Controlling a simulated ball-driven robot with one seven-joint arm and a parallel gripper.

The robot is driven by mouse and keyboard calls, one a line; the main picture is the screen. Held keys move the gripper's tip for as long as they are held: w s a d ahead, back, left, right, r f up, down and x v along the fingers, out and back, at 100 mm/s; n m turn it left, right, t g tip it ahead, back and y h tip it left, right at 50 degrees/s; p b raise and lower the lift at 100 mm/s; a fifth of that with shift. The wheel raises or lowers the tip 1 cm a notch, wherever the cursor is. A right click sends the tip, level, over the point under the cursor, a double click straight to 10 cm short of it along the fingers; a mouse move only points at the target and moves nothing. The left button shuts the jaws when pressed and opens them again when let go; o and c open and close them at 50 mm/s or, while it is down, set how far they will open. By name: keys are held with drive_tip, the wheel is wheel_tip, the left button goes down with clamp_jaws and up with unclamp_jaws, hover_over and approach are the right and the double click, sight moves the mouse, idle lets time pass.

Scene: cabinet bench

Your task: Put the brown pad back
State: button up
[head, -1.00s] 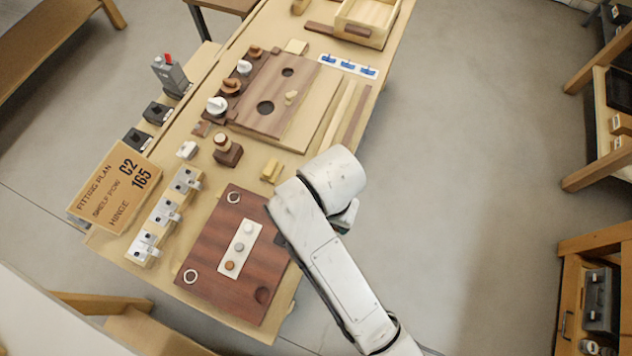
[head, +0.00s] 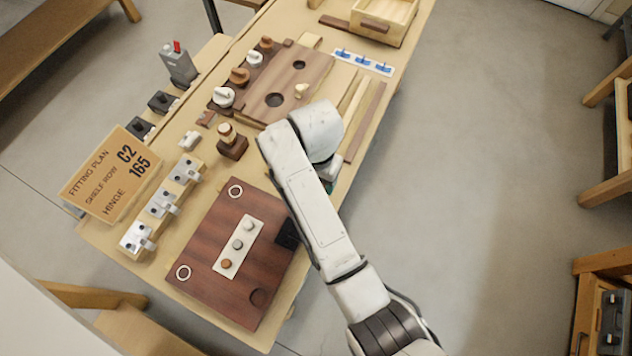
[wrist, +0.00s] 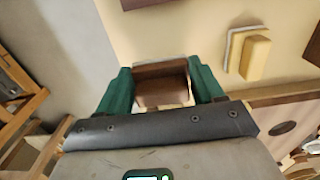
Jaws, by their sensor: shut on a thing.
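My gripper (wrist: 162,88) shows in the wrist view, its two green fingers shut on a brown block-like thing that looks like the brown pad (wrist: 160,82). The pad has a lighter brown upper part and a darker lower face. In the head view my gripper is mostly behind my white arm; only a bit of green shows (head: 328,187), and the pad is hidden. The gripper is over the bench (head: 200,300), near its right edge; the wrist view does not show clearly whether the pad touches the bench top.
A yellow block (wrist: 255,57) lies right of the gripper in the wrist view. A red-brown board (head: 215,235) with a white button strip (head: 238,246) is nearest. Further back are a holed wooden board (head: 290,85), a brown stand (head: 232,148) and an open wooden box (head: 385,20).

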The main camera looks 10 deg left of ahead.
drive_tip(key=shift+w+f, duration=0.35)
drive_tip(key=shift+f, duration=1.6)
drive_tip(key=shift+f, duration=0.1)
drive_tip(key=o, duration=1.2)
drive_tip(key=shift+o, duration=0.2)
drive_tip(key=shift+a, duration=0.1)
wheel_tip(320, 180, up, 12)
drive_tip(key=shift+r, duration=0.1)
